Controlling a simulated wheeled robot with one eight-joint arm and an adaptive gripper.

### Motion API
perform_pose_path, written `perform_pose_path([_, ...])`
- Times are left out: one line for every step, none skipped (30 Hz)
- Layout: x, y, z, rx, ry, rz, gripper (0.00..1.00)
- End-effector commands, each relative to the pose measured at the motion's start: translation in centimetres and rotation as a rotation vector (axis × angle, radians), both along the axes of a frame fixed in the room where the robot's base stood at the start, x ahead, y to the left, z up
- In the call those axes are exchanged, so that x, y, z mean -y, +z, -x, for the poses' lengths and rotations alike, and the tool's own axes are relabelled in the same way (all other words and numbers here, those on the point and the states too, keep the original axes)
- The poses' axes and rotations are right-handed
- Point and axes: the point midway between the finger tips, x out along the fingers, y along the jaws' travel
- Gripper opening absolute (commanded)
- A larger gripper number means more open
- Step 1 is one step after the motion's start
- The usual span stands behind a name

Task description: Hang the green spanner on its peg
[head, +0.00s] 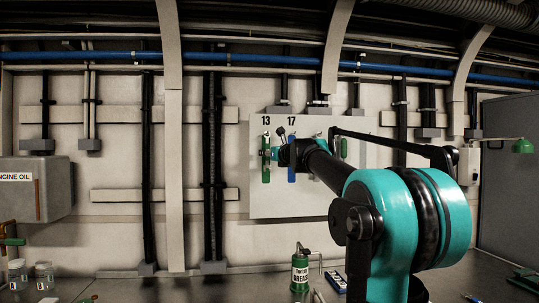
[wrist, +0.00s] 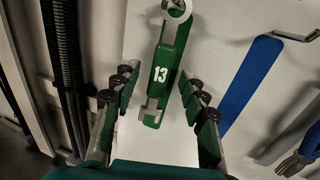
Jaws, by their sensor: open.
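The green spanner (wrist: 160,75), marked 13, is upright and slightly tilted against the pale tool board (wrist: 205,45) in the wrist view. Its grey ring end is at the top, cut by the picture edge, and its grey open end is at the bottom. Its peg is not clear to see. In the head view the spanner (head: 266,160) is under the label 13. My gripper (wrist: 157,88) is open, with one finger on each side of the spanner and a gap on both sides. In the head view my arm hides part of the board.
A blue strip (wrist: 250,85) is on the board right of the spanner, with pliers (wrist: 302,155) beyond it. Dark pipes (wrist: 65,70) run down left of the board. A green grease can (head: 300,270) stands on the bench below.

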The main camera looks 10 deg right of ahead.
Motion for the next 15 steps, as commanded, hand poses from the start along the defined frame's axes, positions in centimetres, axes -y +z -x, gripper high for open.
perform_pose_path([0.1, 0.0, 0.2, 0.0, 0.0, 0.0, 0.43])
perform_pose_path([0.1, 0.0, 0.3, 0.0, 0.0, 0.0, 0.43])
perform_pose_path([0.2, 0.0, 0.6, 0.0, -0.001, 0.0, 0.43])
perform_pose_path([0.3, 0.0, 0.9, 0.0, -0.001, 0.0, 0.43])
perform_pose_path([0.4, 0.0, 1.2, 0.0, -0.001, 0.0, 0.43])
perform_pose_path([0.5, 0.0, 1.8, 0.0, -0.002, 0.0, 0.43])
perform_pose_path([0.6, 0.0, 2.2, 0.0, -0.002, 0.0, 0.43])
perform_pose_path([0.8, 0.0, 2.7, 0.0, -0.002, 0.0, 0.43])
perform_pose_path([1.0, 0.0, 3.4, 0.0, -0.002, 0.0, 0.43])
perform_pose_path([1.1, 0.0, 4.0, 0.0, -0.002, 0.0, 0.43])
perform_pose_path([1.3, 0.0, 4.6, 0.0, -0.002, 0.0, 0.43])
perform_pose_path([1.5, 0.0, 5.3, 0.0, -0.002, 0.0, 0.43])
perform_pose_path([1.6, 0.0, 5.9, 0.0, -0.002, 0.0, 0.43])
perform_pose_path([1.8, 0.0, 6.4, 0.0, -0.002, 0.0, 0.43])
perform_pose_path([2.0, 0.0, 7.1, 0.0, -0.002, 0.0, 0.43])
